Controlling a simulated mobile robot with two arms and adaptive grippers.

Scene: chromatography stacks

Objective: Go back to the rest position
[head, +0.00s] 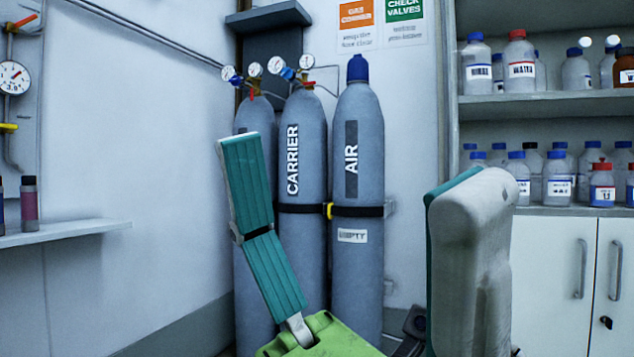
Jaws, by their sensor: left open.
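My left gripper (347,165) is large in the head view, seen close up at the lower middle. Its teal-padded finger stands at the left and its pale grey finger at the right, with a wide gap between them. The gripper is open and nothing shows between its fingers. Its green body is cut off by the bottom edge. Behind it, the gas cylinder marked CARRIER (302,240) and the one marked AIR (357,270) stand upright, partly covered low down. A third cylinder (255,115) is mostly hidden by the left finger. My right gripper is not in view.
A black strap (300,208) runs across the cylinders. At the right, a shelf unit (550,106) holds several bottles above a white cabinet (545,270). At the left, a small wall shelf (75,231) and a pressure gauge (14,77) stick out. Bare wall lies between.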

